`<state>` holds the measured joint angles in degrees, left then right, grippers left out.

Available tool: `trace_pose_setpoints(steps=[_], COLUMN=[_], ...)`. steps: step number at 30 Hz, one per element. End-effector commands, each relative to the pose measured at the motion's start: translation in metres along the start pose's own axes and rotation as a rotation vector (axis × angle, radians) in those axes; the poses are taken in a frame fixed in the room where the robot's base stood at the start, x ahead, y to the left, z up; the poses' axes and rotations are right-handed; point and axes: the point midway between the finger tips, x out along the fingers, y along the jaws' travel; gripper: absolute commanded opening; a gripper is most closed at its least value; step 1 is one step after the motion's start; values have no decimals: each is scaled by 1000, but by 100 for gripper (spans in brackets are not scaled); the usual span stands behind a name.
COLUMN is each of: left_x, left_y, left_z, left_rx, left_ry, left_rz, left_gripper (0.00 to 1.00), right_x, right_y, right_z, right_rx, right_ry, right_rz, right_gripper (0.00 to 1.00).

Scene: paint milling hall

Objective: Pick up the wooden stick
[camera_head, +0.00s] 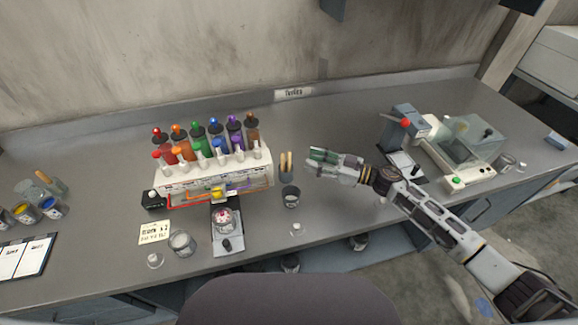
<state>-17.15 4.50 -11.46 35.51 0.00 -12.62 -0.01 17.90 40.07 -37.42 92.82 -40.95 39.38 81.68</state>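Wooden sticks (286,161) stand upright, close together, in a small grey cup (287,177) in the middle of the bench. My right gripper (310,160) reaches in from the right, its fingertips pointing left just beside the sticks. Its two fingers look spread apart, with nothing seen between them, and a small gap shows between them and the sticks. The lower ends of the sticks are hidden in the cup. My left gripper is not in view.
A rack of coloured bottles (210,165) stands left of the cup. A dark-filled glass (291,197) is just in front of it. A scale with a jar (226,222) sits front left. A clear-covered machine (467,140) stands on the right. The bench behind the cup is clear.

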Motion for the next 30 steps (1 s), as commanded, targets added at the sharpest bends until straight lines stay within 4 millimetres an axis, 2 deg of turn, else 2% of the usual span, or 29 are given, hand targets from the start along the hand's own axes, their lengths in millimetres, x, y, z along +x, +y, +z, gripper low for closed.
trace_pose_setpoints(steps=[6,21,30], left_x=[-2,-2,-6], left_y=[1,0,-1], left_z=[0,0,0], left_rx=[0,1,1], left_ry=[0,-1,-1], left_rz=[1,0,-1], left_gripper=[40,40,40], right_x=[16,19,37], right_y=[0,0,2], right_z=[-1,0,1], right_rx=[-1,-1,0], right_ry=[1,0,2], right_rz=[0,0,-1], right_gripper=[39,39,39])
